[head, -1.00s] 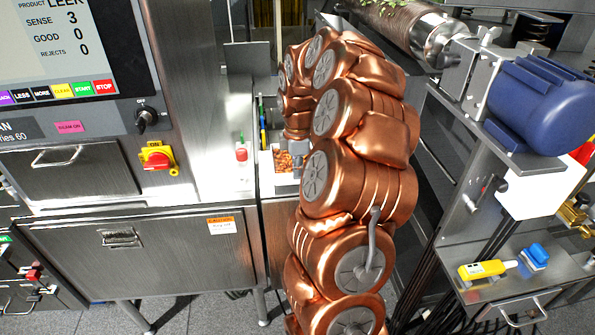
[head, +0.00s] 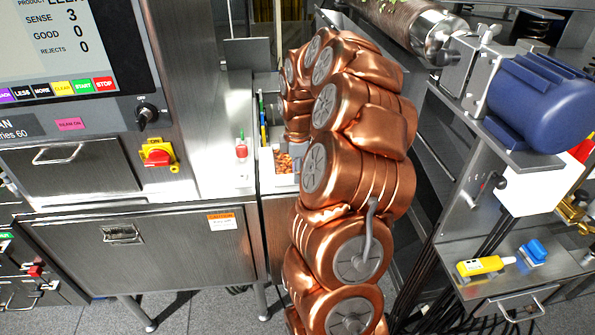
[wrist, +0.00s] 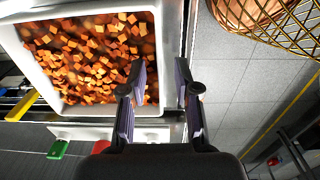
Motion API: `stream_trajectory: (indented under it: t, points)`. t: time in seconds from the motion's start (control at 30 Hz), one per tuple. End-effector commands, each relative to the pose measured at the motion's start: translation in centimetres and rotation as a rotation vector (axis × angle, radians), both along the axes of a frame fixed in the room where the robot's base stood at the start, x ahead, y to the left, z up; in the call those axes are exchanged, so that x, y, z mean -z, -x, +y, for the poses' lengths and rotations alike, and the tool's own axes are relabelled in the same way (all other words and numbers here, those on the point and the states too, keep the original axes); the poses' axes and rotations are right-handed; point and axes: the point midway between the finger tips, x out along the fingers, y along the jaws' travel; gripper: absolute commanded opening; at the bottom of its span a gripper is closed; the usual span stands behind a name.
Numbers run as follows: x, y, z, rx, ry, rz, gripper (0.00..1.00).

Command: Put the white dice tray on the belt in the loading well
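The white tray (wrist: 172,40) full of orange dice (wrist: 85,60) fills the upper left of the wrist view. My gripper (wrist: 160,68) is open at the tray's right wall. Its left finger is over the dice and its right finger is outside the wall, with visible space between the fingers. In the head view, a small patch of the dice (head: 283,162) shows beside my arm, which hides most of the tray and the fingers. I cannot make out the belt in the loading well.
The steel machine cabinet (head: 80,250) with its control panel stands on the left. A blue motor (head: 540,100) and a shelf with a yellow tool (head: 480,267) are on the right. A gold wire basket (wrist: 265,20) is at the wrist view's upper right, with grey floor below it.

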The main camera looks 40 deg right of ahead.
Motion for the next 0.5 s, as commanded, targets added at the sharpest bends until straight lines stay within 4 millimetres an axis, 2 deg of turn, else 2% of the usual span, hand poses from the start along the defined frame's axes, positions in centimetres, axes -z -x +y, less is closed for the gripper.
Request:
stream_trajectory:
  t: [0.27,0.5]
  points:
    - [-0.8,-0.1,0.0,0.0,0.001,-0.002,0.31]
    - [-4.2,-0.1,-0.1,0.0,0.004,-0.006,0.31]
